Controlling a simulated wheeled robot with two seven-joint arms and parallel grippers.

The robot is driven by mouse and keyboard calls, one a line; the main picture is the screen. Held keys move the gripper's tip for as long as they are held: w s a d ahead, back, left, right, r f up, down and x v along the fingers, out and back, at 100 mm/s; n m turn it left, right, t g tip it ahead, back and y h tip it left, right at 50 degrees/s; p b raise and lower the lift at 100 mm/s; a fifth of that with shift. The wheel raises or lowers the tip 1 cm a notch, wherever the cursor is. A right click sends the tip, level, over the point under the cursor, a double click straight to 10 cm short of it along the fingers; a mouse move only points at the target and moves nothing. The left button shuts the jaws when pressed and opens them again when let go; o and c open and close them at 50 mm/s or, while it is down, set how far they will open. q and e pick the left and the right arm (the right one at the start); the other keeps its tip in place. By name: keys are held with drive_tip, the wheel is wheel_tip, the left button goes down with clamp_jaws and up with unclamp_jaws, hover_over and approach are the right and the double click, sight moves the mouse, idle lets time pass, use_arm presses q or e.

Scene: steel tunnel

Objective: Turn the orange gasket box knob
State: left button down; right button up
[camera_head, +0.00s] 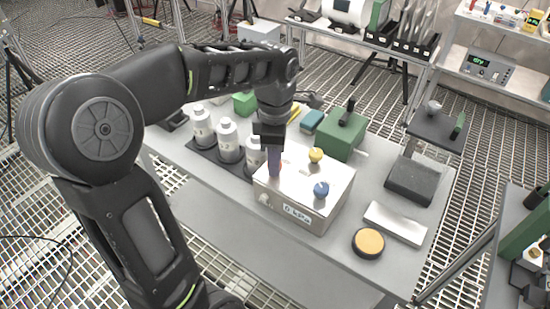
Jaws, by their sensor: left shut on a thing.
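The gasket box (292,211), a pale metal box with a label reading about "0 kPa" on its front, stands on the grey table. A yellow knob (315,155) and a blue knob (321,189) show on its top. My left gripper (274,172) points down at the left part of the box top. Its fingers are shut on the orange knob, which they hide almost wholly; only a small reddish patch shows beside them. My right gripper is not in view.
White bottles (228,140) stand in a dark tray left of the box, close to my left arm. A green box (341,134) is behind it. A tan-topped round puck (368,242) and a pale bar (396,223) lie to the right. The table's front left is clear.

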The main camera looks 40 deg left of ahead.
use_arm(q)
drive_tip(key=shift+n, duration=0.5)
drive_tip(key=c, duration=1)
unclamp_jaws()
drive_tip(key=shift+r, duration=0.1)
drive_tip(key=shift+r, duration=3.85)
